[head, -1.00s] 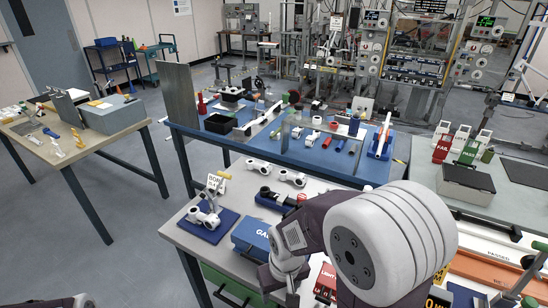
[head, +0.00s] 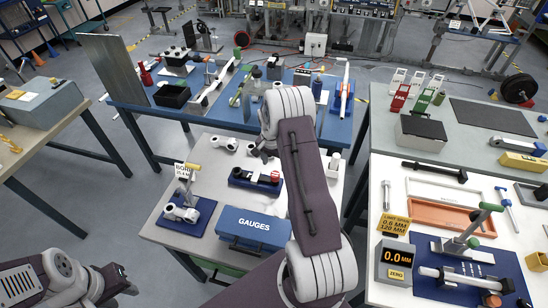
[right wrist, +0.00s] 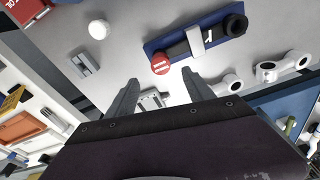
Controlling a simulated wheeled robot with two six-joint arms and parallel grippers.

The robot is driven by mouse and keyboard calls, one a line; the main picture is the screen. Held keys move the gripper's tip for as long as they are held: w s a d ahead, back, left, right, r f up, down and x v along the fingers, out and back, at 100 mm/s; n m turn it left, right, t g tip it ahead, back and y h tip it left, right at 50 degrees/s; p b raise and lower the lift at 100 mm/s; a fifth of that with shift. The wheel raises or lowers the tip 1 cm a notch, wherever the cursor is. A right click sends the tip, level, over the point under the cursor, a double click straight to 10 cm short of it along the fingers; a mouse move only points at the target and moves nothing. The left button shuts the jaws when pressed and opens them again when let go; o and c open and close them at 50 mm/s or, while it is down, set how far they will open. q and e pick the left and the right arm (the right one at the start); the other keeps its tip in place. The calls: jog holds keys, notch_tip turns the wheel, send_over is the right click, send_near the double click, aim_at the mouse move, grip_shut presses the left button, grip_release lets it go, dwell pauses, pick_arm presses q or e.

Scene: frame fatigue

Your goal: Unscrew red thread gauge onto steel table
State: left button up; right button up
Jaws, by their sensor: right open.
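The red thread gauge shows as a round red end (head: 275,177) at the right end of a dark part on a small blue base (head: 240,184). They sit on a light-topped table (head: 215,165), which I take as the steel table. In the right wrist view the red end (right wrist: 160,64) lies just beyond and between my fingertips, with a gap. My right gripper (right wrist: 160,77) is open and empty; in the head view it (head: 262,153) is behind the fixture, above the table. My left gripper (head: 127,282) is at the lower left, away from the table; its jaws are unclear.
A blue GAUGES box (head: 252,227) stands in front of the fixture. A blue base with white rings (head: 187,213) is at left, with white ring parts (head: 226,143) behind. A white-topped bench with a gauge stand (head: 455,240) is at right. Bare tabletop lies left of the fixture.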

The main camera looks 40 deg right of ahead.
aim_at(275, 174)
jog(key=f, duration=0.2)
jog(key=f+p, duration=0.1)
jog(key=f, duration=0.2)
jog(key=d+f+p, duration=0.1)
jog(key=f, duration=0.2)
jog(key=shift+w+f, duration=0.15)
jog(key=shift+w, duration=0.1)
jog(key=shift+a+f, duration=0.1)
jog(key=shift+f, duration=0.2)
jog(key=shift+c, duration=0.3)
grip_shut()
jog(key=shift+r+p, duration=1.45)
jog(key=shift+r, duration=0.85)
jog(key=shift+r+p, duration=1.2)
jog(key=shift+r, duration=0.9)
jog(key=shift+f, duration=0.1)
